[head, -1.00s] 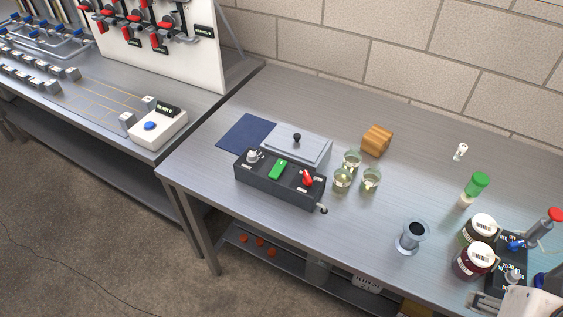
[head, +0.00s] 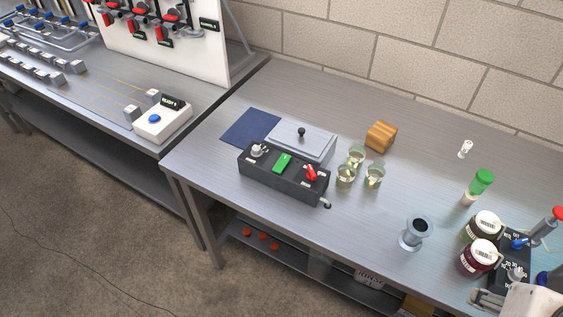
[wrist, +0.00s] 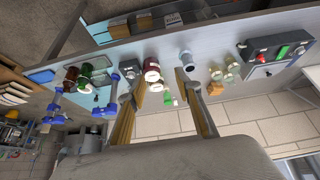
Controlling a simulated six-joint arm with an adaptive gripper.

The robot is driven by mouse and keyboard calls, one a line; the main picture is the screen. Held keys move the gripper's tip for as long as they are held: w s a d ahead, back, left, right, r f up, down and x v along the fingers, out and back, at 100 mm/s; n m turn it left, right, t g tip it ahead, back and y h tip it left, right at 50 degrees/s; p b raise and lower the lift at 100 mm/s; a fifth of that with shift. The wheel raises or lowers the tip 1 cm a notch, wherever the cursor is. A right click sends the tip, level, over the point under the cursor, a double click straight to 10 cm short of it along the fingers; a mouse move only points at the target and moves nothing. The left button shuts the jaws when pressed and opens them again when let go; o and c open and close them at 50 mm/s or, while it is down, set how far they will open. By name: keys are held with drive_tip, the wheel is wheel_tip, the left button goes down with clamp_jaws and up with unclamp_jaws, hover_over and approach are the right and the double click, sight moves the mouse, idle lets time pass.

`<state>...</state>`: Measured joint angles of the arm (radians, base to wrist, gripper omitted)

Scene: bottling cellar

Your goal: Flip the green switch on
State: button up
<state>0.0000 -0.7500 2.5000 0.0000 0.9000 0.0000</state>
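The green switch (head: 282,163) is a rocker in the middle of a dark control box (head: 262,178) on the bench. I cannot tell whether it stands on or off. A grey knob (head: 259,150) is to its left and a red switch (head: 311,173) to its right. In the wrist view the green switch (wrist: 283,51) shows small at the upper right, on the box. My gripper (wrist: 158,78) is open and empty, its two fingers spread apart, well away from the box. In the head view only a pale part of my arm shows, at the lower right corner.
Beside the box stand several glass beakers (head: 374,176), a wooden block (head: 381,137) and a lidded grey tray (head: 303,140). A metal cylinder (head: 415,232), a green-capped bottle (head: 478,187) and two jars (head: 479,257) stand farther right. The bench front between box and cylinder is clear.

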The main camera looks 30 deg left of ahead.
clamp_jaws()
drive_tip(key=w+a+f+n+g+y, duration=0.25)
drive_tip(key=w+a, duration=0.35)
drive_tip(key=a, duration=0.4)
drive_tip(key=w+a+f+n+g+y, duration=0.15)
drive_tip(key=w+a+f+n, duration=0.3)
drive_tip(key=a, duration=0.65)
drive_tip(key=w+a+f+n+g+y, duration=0.25)
drive_tip(key=w+a, duration=0.35)
drive_tip(key=a, duration=0.4)
drive_tip(key=w+a+r+n+t+y, duration=0.2)
drive_tip(key=w+a+n, duration=0.6)
drive_tip(key=n, duration=0.1)
drive_tip(key=shift+r, duration=0.25)
drive_tip(key=shift+y, duration=0.25)
